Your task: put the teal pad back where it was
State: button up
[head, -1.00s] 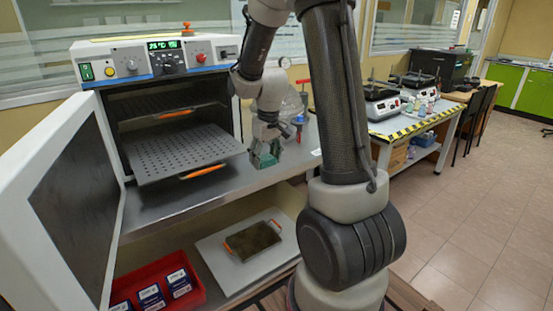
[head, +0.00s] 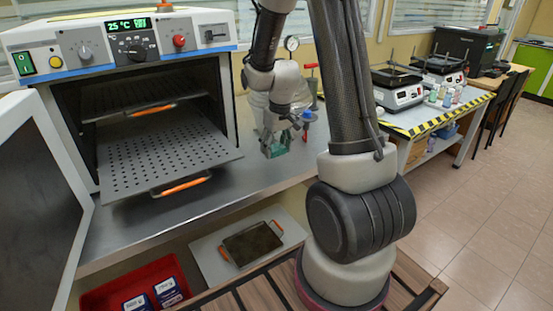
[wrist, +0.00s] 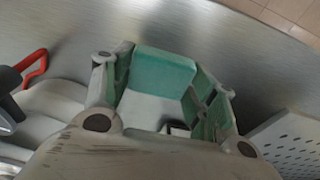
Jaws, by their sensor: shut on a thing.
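My gripper (head: 276,143) is over the steel bench to the right of the oven. It is shut on the teal pad (head: 283,146). In the wrist view, the teal pad (wrist: 165,72) is a flat block held between the two green-lined fingers of my gripper (wrist: 168,92). In the head view the fingers hide part of the pad. I cannot tell whether the pad touches the bench or hangs just above it.
The oven (head: 130,50) stands open at left, with a perforated shelf (head: 165,155) sticking out. The steel bench (head: 225,190) is bare in front. Clamp-like gear with a red handle (head: 311,80) stands just behind my gripper. A red bin (head: 95,300) is below.

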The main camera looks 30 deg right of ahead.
aim_at(276, 167)
jog(key=shift+f, duration=2.5)
jog(key=shift+f, duration=0.1)
jog(key=o, duration=1)
jog(key=r, duration=0.3)
jog(key=s+r, duration=0.1)
jog(key=r, duration=0.7)
jog(key=shift+s+r, duration=0.25)
jog(key=shift+s, duration=0.05)
jog(key=s+a+r, duration=0.1)
jog(key=s+r, duration=0.4)
jog(key=s, duration=0.2)
jog(key=s+a+r+t, duration=0.1)
jog(key=s+a+r, duration=0.1)
jog(key=s+r, duration=0.3)
jog(key=s+a+r+t, duration=0.1)
jog(key=s+r, duration=0.4)
jog(key=s, duration=0.5)
jog(key=shift+a+r, duration=0.2)
jog(key=shift+a, duration=0.4)
